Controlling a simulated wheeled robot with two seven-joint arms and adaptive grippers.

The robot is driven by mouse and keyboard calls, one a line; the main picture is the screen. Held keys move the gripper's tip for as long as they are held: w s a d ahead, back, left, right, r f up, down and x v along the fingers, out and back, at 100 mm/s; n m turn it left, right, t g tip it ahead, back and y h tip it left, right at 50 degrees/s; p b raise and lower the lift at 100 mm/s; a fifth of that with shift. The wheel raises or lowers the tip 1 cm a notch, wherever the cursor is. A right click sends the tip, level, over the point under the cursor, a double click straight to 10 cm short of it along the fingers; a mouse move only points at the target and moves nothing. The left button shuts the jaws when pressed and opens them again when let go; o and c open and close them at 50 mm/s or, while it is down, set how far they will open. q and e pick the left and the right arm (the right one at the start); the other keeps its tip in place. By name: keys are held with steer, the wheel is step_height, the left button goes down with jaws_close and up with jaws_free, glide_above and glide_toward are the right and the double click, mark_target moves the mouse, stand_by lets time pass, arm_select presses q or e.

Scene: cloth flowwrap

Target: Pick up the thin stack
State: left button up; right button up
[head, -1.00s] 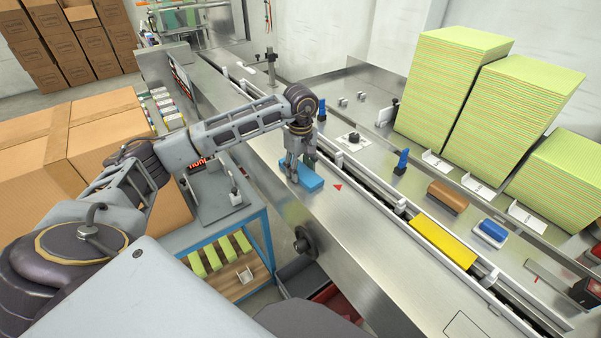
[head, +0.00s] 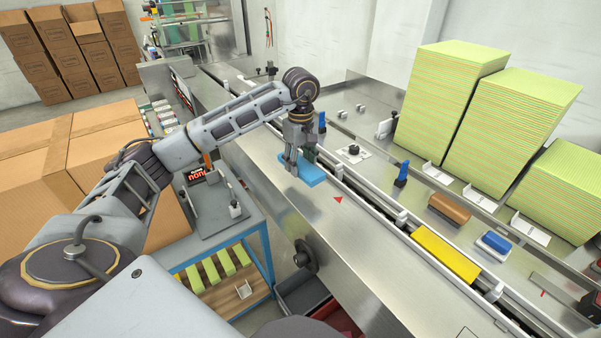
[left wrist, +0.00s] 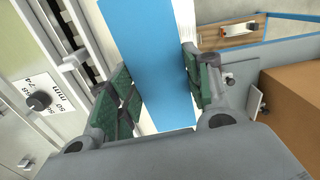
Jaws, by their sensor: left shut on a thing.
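The thin stack is a flat blue block (head: 313,174) in the middle of the head view, over the metal deck next to the conveyor channel. My left gripper (head: 292,170) points down and is shut on it. In the left wrist view the blue stack (left wrist: 152,65) lies between the two green-padded fingers (left wrist: 160,88), with a pale side edge showing. Whether the stack clears the deck is hard to tell. My right gripper is not in view.
A red triangle mark (head: 338,200) is on the metal deck (head: 365,240). The conveyor channel holds a yellow block (head: 445,252). Tall green stacks (head: 455,100) stand at the right. A blue-framed side table (head: 215,240) and cardboard boxes (head: 95,150) are at the left.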

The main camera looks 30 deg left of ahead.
arm_select(q)
steer(key=shift+r, duration=1.4)
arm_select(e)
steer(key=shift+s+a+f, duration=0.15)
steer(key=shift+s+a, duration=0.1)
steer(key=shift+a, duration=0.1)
